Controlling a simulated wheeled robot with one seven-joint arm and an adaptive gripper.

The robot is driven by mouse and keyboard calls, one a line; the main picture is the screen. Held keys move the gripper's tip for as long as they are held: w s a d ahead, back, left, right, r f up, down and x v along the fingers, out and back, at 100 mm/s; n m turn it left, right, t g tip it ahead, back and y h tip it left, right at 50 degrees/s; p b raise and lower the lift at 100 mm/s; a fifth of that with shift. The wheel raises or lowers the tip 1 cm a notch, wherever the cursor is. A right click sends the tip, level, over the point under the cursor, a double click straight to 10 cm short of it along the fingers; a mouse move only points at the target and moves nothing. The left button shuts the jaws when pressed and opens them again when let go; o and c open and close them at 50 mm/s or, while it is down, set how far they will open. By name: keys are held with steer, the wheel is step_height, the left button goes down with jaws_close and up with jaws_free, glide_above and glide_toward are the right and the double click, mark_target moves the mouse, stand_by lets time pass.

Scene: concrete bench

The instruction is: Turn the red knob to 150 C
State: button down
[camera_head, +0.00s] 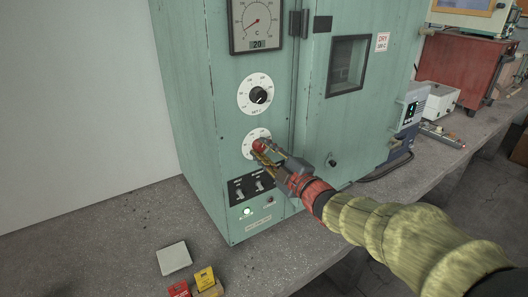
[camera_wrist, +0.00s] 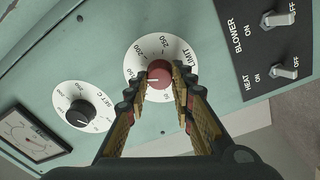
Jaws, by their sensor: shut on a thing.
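The red knob (camera_wrist: 158,74) sits in the middle of a round white dial marked LIMIT (camera_wrist: 150,48) on the green cabinet front. In the wrist view, 200 and 250 are readable along the dial's upper edge; my fingers cover part of its lower side. The knob's pointer setting cannot be read surely. My gripper (camera_wrist: 159,80) has one finger on each side of the knob and is shut on it. In the head view, the red knob (camera_head: 259,146) shows at my gripper's tip (camera_head: 262,150), partly hidden by the fingers.
A black knob on a white dial (camera_head: 258,95) is above, under a gauge (camera_head: 257,22) reading 20. The switch panel (camera_head: 252,186) is just below the red knob. The cabinet door with a window (camera_head: 348,65) is to the right. Small yellow and red blocks (camera_head: 204,279) lie on the bench.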

steer(key=shift+f, duration=0.15)
steer(key=c, duration=1.6)
jaws_free()
steer(key=shift+o, duration=0.5)
steer(key=v, duration=1.2)
steer(key=shift+a, duration=0.1)
